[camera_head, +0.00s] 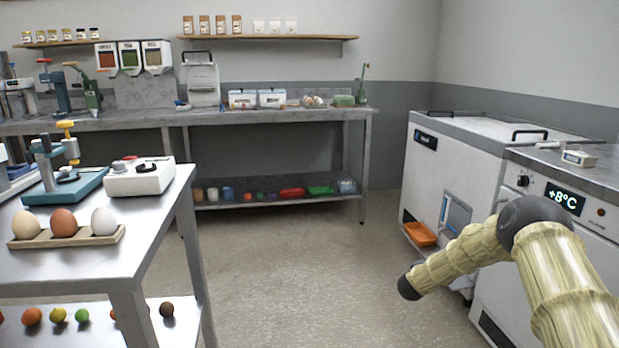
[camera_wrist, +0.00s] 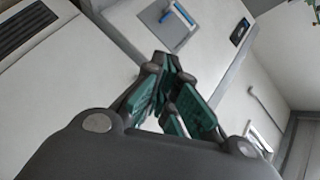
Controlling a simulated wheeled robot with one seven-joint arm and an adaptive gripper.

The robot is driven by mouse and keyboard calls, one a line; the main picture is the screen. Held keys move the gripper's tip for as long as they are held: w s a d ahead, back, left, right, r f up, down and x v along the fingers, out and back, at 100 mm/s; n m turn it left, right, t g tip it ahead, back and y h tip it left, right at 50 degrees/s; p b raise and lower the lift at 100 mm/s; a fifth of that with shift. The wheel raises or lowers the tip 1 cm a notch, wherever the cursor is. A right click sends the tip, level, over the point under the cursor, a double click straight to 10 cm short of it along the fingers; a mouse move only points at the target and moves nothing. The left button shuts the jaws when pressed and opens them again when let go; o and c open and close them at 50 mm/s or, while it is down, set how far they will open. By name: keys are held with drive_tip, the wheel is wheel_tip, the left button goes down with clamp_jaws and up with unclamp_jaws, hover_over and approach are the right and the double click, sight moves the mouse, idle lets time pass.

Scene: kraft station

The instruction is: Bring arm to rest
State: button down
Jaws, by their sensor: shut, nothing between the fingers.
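My gripper (camera_wrist: 172,88) shows in the wrist view with its green-padded fingers brought together and nothing between them. It is in free air, with white appliance fronts behind it. In the head view my arm, wrapped in a pale yellowish cover with dark joints, comes in from the lower right and bends at a dark elbow. It extends left and down to a dark end. The gripper itself cannot be made out in the head view.
A white chest unit (camera_head: 440,185) and a unit with a +8°C display (camera_head: 564,198) stand close to my arm at the right. An orange tray (camera_head: 420,233) juts from the chest's front. A metal table (camera_head: 150,215) with eggs is at left. The middle floor is clear.

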drive_tip(key=s+a+f+n+g+y, duration=0.1)
drive_tip(key=s+a+f+n+y, duration=0.3)
drive_tip(key=s+a+f, duration=0.55)
drive_tip(key=s+a+f+n+g+y, duration=0.1)
drive_tip(key=s+a+f+n+y, duration=0.1)
drive_tip(key=s+a+f+n, duration=0.75)
drive_tip(key=s+a+f+n+g+y, duration=0.1)
drive_tip(key=s+f+n+g+y, duration=0.2)
drive_tip(key=s, duration=1.5)
drive_tip(key=s+a+f+g, duration=0.25)
drive_tip(key=s+f, duration=0.25)
drive_tip(key=s, duration=1.2)
drive_tip(key=s+r+n+g, duration=0.2)
drive_tip(key=s, duration=0.7)
drive_tip(key=s+r+n+g, duration=0.1)
drive_tip(key=s+r+g, duration=0.15)
drive_tip(key=s, duration=0.75)
wheel_tip(320, 180, up, 27)
drive_tip(key=p, duration=2.7)
drive_tip(key=shift+w+d+y+p, duration=0.3)
drive_tip(key=shift+w, duration=0.05)
